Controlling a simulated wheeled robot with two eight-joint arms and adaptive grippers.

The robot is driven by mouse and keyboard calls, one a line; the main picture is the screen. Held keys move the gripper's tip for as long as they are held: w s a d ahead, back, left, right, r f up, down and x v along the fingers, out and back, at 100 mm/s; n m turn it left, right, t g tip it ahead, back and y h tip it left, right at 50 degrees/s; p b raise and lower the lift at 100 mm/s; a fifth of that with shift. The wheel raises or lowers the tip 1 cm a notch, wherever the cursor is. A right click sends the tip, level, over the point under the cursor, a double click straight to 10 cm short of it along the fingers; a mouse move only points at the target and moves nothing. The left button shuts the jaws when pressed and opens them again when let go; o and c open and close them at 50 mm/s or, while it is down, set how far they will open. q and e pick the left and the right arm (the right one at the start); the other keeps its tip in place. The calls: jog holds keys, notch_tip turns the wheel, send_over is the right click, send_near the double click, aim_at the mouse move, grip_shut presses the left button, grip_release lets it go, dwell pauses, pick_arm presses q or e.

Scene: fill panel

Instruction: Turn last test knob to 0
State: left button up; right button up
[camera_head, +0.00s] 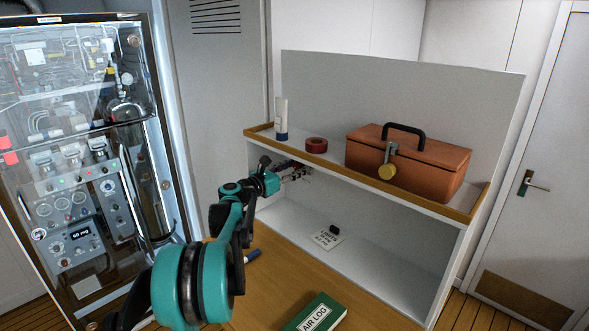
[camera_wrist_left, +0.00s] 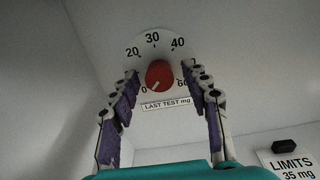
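The last test knob (camera_wrist_left: 159,75) is red and sits on a round white dial (camera_wrist_left: 153,47) with numbers from 0 at lower left to 60 at lower right. A small pale mark shows on the knob's lower left, toward the 0. A "LAST TEST mg" label (camera_wrist_left: 166,105) is just below. My left gripper (camera_wrist_left: 162,80) is open, its purple-padded fingers on either side of the knob, with gaps visible. In the head view my left gripper (camera_head: 293,171) reaches into the shelf unit under its top board; the knob is hidden there. My right gripper is not in view.
The shelf unit (camera_head: 427,207) bears an orange toolbox (camera_head: 420,162), a red tape roll (camera_head: 316,145) and a white tube (camera_head: 281,118). A limits card (camera_head: 327,239) with a small black object (camera_head: 334,229) lies inside. A green air log (camera_head: 315,315) lies in front. A fill panel (camera_head: 80,190) stands left.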

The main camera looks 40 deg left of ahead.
pick_arm(q)
jog(key=s+a, duration=0.1)
jog(key=s, duration=1.1)
